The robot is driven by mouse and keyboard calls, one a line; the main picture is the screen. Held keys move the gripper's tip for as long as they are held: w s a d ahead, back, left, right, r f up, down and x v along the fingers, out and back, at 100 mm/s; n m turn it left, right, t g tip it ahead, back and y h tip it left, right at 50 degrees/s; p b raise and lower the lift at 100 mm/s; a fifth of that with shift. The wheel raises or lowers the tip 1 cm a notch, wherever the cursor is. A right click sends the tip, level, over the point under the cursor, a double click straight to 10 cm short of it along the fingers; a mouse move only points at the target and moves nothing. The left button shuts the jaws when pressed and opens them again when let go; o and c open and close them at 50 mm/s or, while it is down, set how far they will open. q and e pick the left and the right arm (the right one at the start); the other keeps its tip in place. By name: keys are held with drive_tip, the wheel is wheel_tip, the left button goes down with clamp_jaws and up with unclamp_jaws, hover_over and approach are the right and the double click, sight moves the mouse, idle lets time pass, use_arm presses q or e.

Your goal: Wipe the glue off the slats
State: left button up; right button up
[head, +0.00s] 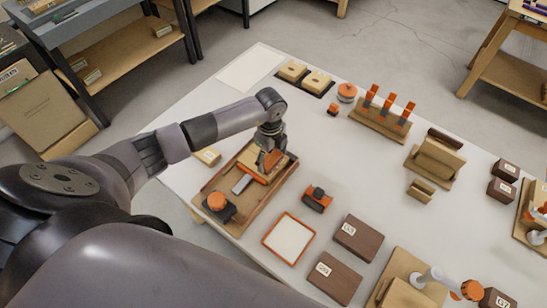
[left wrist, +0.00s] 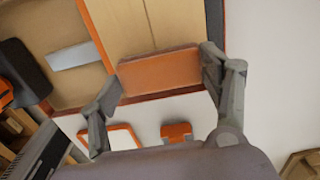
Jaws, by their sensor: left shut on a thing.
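My left gripper (head: 270,158) is over the far end of a brown wooden tray (head: 215,183). In the left wrist view its fingers (left wrist: 160,76) are shut on the two ends of an orange-brown block (left wrist: 158,72), which looks like a wiping pad. The pale wooden slats (left wrist: 160,24) lie side by side in the tray, just beyond the block. I cannot tell whether the block touches them. No glue can be made out on the visible slats. My right gripper is not in view.
In the tray are a grey-bladed orange tool (head: 242,184) and a black item with an orange knob (head: 217,202). An orange-framed white panel (head: 289,239), an orange-black tool (head: 317,199) and dark boxes (head: 359,237) stand nearby.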

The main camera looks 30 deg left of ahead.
sight(255, 154)
use_arm(q)
drive_tip(key=shift+a, duration=0.1)
drive_tip(key=shift+w+a+b, duration=0.15)
drive_tip(key=shift+a+b, duration=0.05)
drive_tip(key=shift+a, duration=0.85)
drive_tip(key=shift+w+a+b, duration=0.15)
drive_tip(key=shift+a+b, duration=0.05)
drive_tip(key=shift+a, duration=0.8)
drive_tip(key=shift+a, duration=0.1)
drive_tip(key=shift+w+a+b, duration=0.15)
drive_tip(key=shift+a+b, duration=0.1)
drive_tip(key=shift+a, duration=0.75)
drive_tip(key=shift+w+a+b, duration=0.15)
drive_tip(key=shift+a+b, duration=0.1)
drive_tip(key=shift+a, duration=0.7)
drive_tip(key=shift+s+d+p, duration=0.2)
drive_tip(key=shift+d+p, duration=0.2)
drive_tip(key=shift+d, duration=0.75)
drive_tip(key=shift+s+d+p, duration=0.15)
drive_tip(key=shift+d+p, duration=0.25)
drive_tip(key=shift+d, duration=0.75)
drive_tip(key=shift+d, duration=0.1)
